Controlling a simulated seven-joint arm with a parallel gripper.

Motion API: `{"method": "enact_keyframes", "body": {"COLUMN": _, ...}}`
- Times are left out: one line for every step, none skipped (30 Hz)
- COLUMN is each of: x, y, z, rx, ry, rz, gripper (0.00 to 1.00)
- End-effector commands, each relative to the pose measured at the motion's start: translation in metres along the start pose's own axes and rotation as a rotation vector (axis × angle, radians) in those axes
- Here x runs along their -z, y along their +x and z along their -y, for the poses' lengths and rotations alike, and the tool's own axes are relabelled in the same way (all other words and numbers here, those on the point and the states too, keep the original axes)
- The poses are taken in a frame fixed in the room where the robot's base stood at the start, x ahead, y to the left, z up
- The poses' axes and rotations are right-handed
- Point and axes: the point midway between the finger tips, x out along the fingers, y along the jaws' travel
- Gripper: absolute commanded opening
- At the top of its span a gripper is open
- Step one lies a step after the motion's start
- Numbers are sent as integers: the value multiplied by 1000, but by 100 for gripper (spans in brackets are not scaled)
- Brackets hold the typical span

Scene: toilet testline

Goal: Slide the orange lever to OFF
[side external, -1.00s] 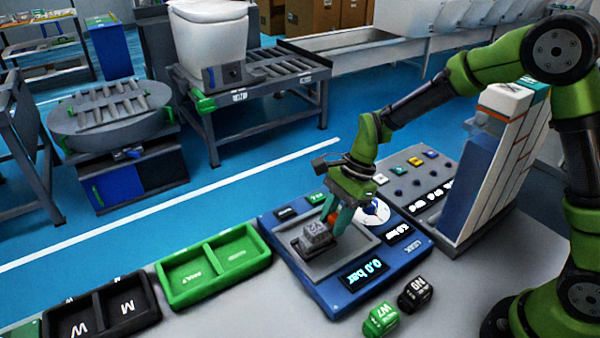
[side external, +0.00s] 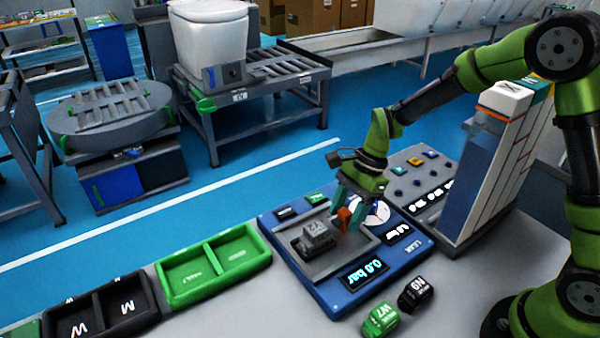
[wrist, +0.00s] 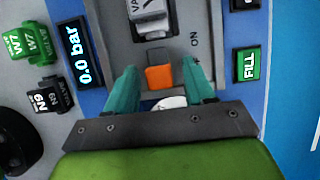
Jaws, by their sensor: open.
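The orange lever (side external: 344,214) stands on the blue test panel (side external: 341,303), beside the grey block. In the wrist view the orange lever (wrist: 160,77) lies between my two teal fingers, with a visible gap on each side. My gripper (side external: 347,209) is open, pointing down around the lever; its fingers also show in the wrist view (wrist: 160,70). I see no OFF label; my gripper hides part of the panel.
The grey block (side external: 317,236) sits in the panel's recess, close to my fingers. The display (side external: 364,274) reads 0.0 bar. Green (side external: 380,319) and black (side external: 415,293) blocks stand in front. A green tray (side external: 213,297) is to the left. A tall white-and-blue stand (side external: 490,170) is at right.

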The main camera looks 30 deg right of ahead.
Motion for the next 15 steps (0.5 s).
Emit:
{"method": "enact_keyframes", "body": {"x": 0, "y": -2, "z": 0, "rx": 1, "ry": -1, "rz": 1, "gripper": 53}}
{"method": "enact_keyframes", "body": {"x": -1, "y": -4, "z": 1, "rx": 2, "ry": -1, "rz": 1, "gripper": 53}}
{"method": "enact_keyframes", "body": {"x": -1, "y": -8, "z": 1, "rx": 4, "ry": -1, "rz": 1, "gripper": 53}}
{"method": "enact_keyframes", "body": {"x": 0, "y": -12, "z": 1, "rx": 4, "ry": -1, "rz": 1, "gripper": 53}}
{"method": "enact_keyframes", "body": {"x": 0, "y": -17, "z": 1, "rx": 4, "ry": -1, "rz": 0, "gripper": 53}}
{"method": "enact_keyframes", "body": {"x": 0, "y": -24, "z": 1, "rx": 6, "ry": -1, "rz": 0, "gripper": 53}}
{"method": "enact_keyframes", "body": {"x": 0, "y": -30, "z": 1, "rx": 6, "ry": 0, "rz": 0, "gripper": 53}}
{"method": "enact_keyframes", "body": {"x": 0, "y": -37, "z": 1, "rx": 6, "ry": -1, "rz": 0, "gripper": 53}}
{"method": "enact_keyframes", "body": {"x": -1, "y": -46, "z": 2, "rx": 8, "ry": -2, "rz": 1, "gripper": 53}}
{"method": "enact_keyframes", "body": {"x": 0, "y": -54, "z": 2, "rx": 8, "ry": -3, "rz": 0, "gripper": 53}}
{"method": "enact_keyframes", "body": {"x": -1, "y": -62, "z": 1, "rx": 8, "ry": -1, "rz": 0, "gripper": 53}}
{"method": "enact_keyframes", "body": {"x": 0, "y": -71, "z": 1, "rx": 8, "ry": -1, "rz": 0, "gripper": 53}}
{"method": "enact_keyframes", "body": {"x": 0, "y": -79, "z": 1, "rx": 8, "ry": 0, "rz": 0, "gripper": 53}}
{"method": "enact_keyframes", "body": {"x": 0, "y": -87, "z": 1, "rx": 8, "ry": 0, "rz": 0, "gripper": 53}}
{"method": "enact_keyframes", "body": {"x": 0, "y": -96, "z": 1, "rx": 7, "ry": 0, "rz": 0, "gripper": 53}}
